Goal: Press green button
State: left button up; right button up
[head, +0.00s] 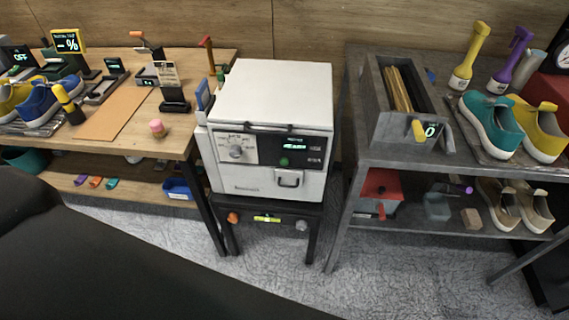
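The green button (284,162) is a small round green spot on the dark control panel of a white box-shaped machine (280,90). It sits right of a round knob (236,152) and just below a lit green display (294,146). Nothing covers the button. The machine stands on a dark low stand between two tables. Neither of my grippers shows in the head view. A large dark shape fills the lower left, well below and apart from the machine.
A wooden table (120,129) with blue and yellow sneakers stands left. A grey shelf unit (395,157) with teal, yellow and beige shoes stands right. A blue brush-like item (203,96) is at the machine's left side. Grey floor (290,262) in front is partly open.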

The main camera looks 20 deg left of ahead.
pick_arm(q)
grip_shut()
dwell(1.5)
